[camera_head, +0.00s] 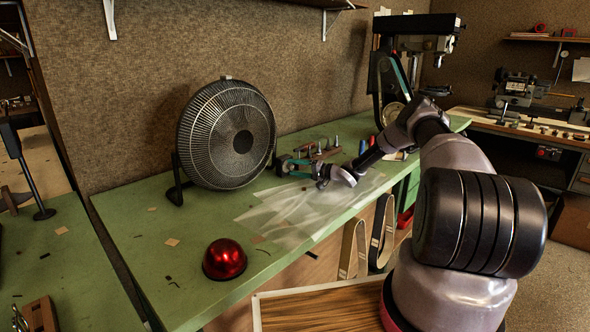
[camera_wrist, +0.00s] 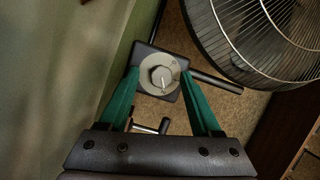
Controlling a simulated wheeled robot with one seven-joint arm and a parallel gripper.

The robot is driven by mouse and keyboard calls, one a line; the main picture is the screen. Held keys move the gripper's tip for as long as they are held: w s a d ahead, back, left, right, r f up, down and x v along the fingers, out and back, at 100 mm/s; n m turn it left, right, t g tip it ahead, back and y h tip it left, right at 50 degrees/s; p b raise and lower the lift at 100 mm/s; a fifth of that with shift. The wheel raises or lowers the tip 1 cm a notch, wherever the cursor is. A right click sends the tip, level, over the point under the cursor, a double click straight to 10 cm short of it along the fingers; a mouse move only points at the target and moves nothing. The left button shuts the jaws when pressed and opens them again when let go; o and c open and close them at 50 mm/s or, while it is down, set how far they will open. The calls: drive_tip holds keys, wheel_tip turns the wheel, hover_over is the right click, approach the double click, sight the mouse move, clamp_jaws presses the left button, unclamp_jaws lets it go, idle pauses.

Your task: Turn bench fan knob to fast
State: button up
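The bench fan (camera_head: 226,134) stands on the green bench against the wall, with a round wire cage and a dark hub. Part of its cage (camera_wrist: 262,40) fills the upper right of the wrist view. Its knob (camera_wrist: 161,76) is a small grey cap on a pale round dial on a dark box. The dial marks are too small to read. My gripper (camera_wrist: 160,79) is open, its two green fingertips on either side of the dial, with gaps between them and the knob. In the head view my gripper (camera_head: 287,165) is low, right of the fan; the knob cannot be made out there.
The green bench (camera_head: 150,235) has a red dome (camera_head: 224,260) at its front and a clear sheet (camera_head: 300,212) under my arm. Small tools stand just behind my gripper. A drill press (camera_head: 395,75) stands farther right. Scattered scraps lie around the left end.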

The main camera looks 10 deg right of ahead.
drive_tip(key=v, duration=1)
drive_tip(key=shift+s+d, duration=0.2)
drive_tip(key=shift+d, duration=0.1)
drive_tip(key=shift+r, duration=0.1)
